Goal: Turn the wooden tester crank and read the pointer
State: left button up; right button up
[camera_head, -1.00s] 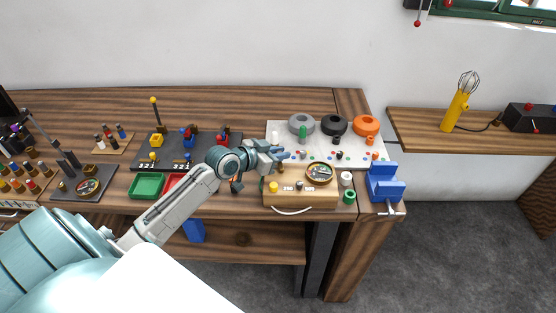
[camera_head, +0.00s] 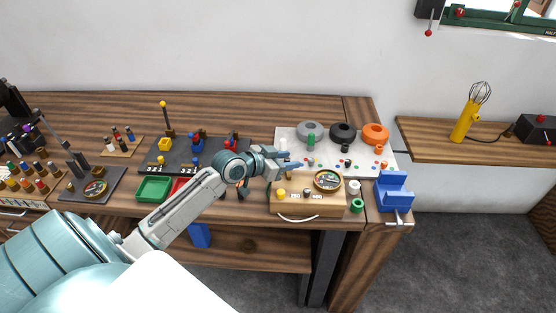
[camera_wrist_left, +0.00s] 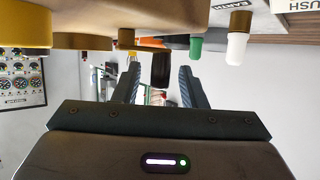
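The wooden tester (camera_head: 318,205) is a light box near the bench's front edge. It has a round dial (camera_head: 328,181) on top, a yellow knob (camera_head: 281,194) and a white cord in front. The dial's pointer is too small to read. My left gripper (camera_head: 288,164) is over the tester's back left part. In the left wrist view its fingers (camera_wrist_left: 161,88) are spread, with a dark cylinder (camera_wrist_left: 161,68) showing between them and gaps on both sides. The crank is not clear in the head view. My right gripper is not in view.
A white board with grey, black and orange rings (camera_head: 375,134) lies behind the tester. A blue stand (camera_head: 394,192) is at its right, with white and green spools (camera_head: 357,206) between. A green tray (camera_head: 153,189) and a red tray lie left, partly under my arm.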

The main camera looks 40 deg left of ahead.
pick_arm(q)
jog(key=p+v, duration=0.1)
jog(key=v, duration=0.9)
jog(key=shift+s+r, duration=0.2)
jog(key=shift+s, duration=0.05)
jog(key=shift+a, duration=0.15)
